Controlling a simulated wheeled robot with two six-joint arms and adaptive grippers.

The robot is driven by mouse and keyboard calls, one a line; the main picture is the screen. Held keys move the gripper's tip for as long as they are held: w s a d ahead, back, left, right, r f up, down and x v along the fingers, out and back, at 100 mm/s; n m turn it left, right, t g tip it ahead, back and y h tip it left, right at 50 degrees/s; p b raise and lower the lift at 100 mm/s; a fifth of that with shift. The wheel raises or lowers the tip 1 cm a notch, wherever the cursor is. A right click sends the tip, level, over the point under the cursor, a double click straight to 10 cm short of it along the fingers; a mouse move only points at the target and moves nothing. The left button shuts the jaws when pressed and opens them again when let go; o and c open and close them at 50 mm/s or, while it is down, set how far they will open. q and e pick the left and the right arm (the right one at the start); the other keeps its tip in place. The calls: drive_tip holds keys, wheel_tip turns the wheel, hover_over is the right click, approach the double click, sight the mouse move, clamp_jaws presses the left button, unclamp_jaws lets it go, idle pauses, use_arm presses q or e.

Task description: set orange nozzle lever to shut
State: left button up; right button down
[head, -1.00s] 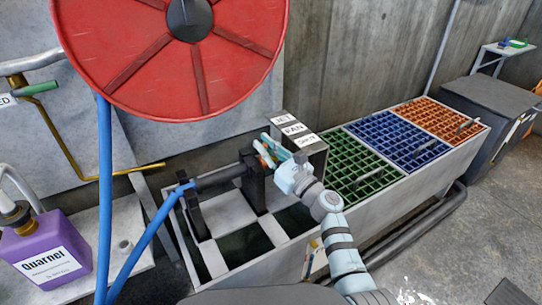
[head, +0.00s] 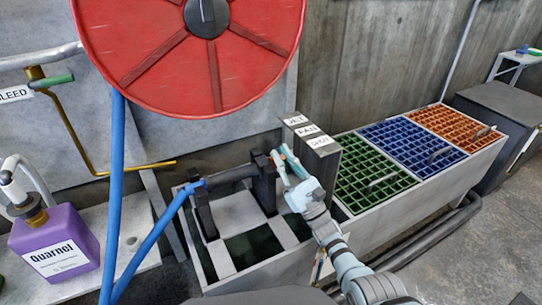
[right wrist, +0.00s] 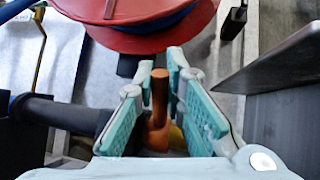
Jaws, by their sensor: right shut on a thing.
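The orange nozzle lever (right wrist: 158,100) stands between the two teal finger pads of my right gripper (right wrist: 153,85) in the right wrist view. My right gripper (head: 284,163) is shut on it, beside the dark nozzle (head: 232,174) on its black stands. In the head view the fingers hide most of the lever. A grey block (head: 322,161) behind the gripper carries the labels JET, FAN and SHUT (head: 320,141), running from back to front. Which label the lever lines up with, I cannot tell. My left gripper is not in view.
A red hose reel (head: 190,60) hangs above, and its blue hose (head: 117,190) runs down to the nozzle. A purple Quarnel jug (head: 57,245) stands at left. Green, blue and orange grates (head: 375,172) lie to the right. A brass pipe (head: 70,125) crosses at left.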

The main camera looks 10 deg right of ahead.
drive_tip(key=c, duration=1.6)
unclamp_jaws()
drive_tip(key=shift+c, duration=0.2)
drive_tip(key=v, duration=1.2)
drive_tip(key=shift+w+f, duration=0.1)
